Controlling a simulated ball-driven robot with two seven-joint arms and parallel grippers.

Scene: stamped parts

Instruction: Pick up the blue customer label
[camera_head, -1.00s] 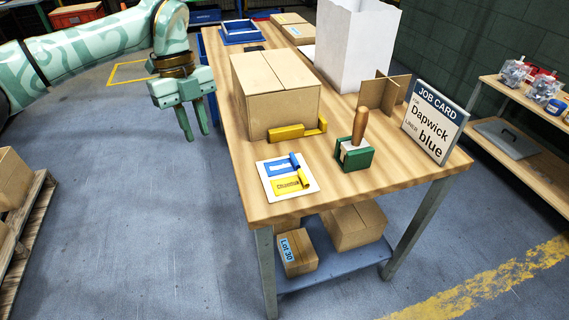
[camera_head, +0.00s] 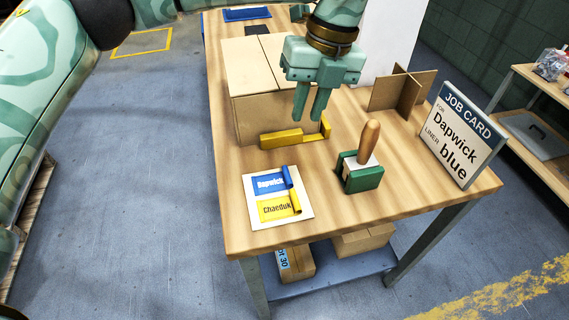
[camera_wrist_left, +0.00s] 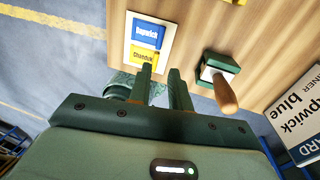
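The blue customer label (camera_head: 268,184), reading "Dapwick", lies on a white card (camera_head: 283,222) near the table's front left corner, with a rolled blue end on its right. A yellow label (camera_head: 273,208), reading roughly "Chanduk", lies just in front of it. My left gripper (camera_head: 309,116) is open and empty, pointing down above the table, behind and to the right of the labels. In the left wrist view the blue label (camera_wrist_left: 145,32) shows beyond the fingertips (camera_wrist_left: 160,72), with the yellow label (camera_wrist_left: 144,54) nearer to them. My right gripper is not in view.
A green-based stamp with a wooden handle (camera_head: 368,142) stands right of the labels. A cardboard box (camera_head: 262,117) and yellow tool (camera_head: 281,139) sit behind them. A job card (camera_head: 462,137) reading "Dapwick", "liner blue" stands at right. The table front between card and stamp is clear.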

